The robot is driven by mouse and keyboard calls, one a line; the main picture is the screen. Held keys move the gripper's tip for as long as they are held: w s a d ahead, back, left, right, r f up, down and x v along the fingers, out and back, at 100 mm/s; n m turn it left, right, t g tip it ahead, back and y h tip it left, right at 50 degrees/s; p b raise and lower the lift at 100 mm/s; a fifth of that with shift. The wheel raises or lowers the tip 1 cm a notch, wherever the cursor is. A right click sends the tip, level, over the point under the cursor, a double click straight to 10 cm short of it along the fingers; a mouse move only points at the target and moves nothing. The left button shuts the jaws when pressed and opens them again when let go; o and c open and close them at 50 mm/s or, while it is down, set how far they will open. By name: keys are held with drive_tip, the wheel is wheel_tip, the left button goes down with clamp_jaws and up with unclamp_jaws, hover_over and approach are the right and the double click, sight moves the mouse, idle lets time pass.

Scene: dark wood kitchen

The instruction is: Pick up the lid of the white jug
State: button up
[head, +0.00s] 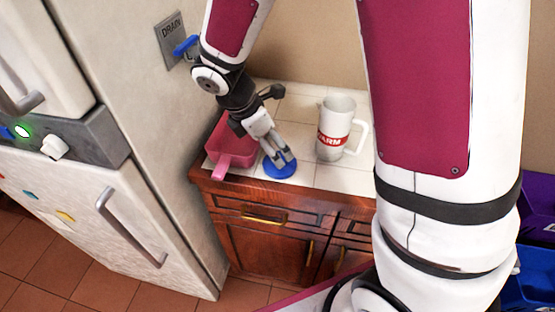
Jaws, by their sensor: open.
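The white jug (338,116) stands upright on the white tiled counter, with a red band marked "ARM" and its handle to the right. No lid shows on its top. A flat round blue disc (271,171), which looks like the lid, lies on the counter left of the jug, near the front edge. My gripper (281,160) points down over the blue disc, with its fingers apart. The fingertips are at or just above the disc and cover part of it; I cannot tell whether they touch it.
A pink pan (224,143) with its handle toward the front stands just left of my gripper. A pale fridge (130,120) rises at the left, with a blue drain valve (186,45) on its side. Purple and blue bins (535,205) stand at the right. Bare tiles (300,108) lie behind my gripper.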

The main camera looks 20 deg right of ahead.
sight(269, 168)
drive_tip(key=shift+s+x, duration=0.2)
drive_tip(key=shift+x, duration=2.95)
drive_tip(key=c, duration=0.7)
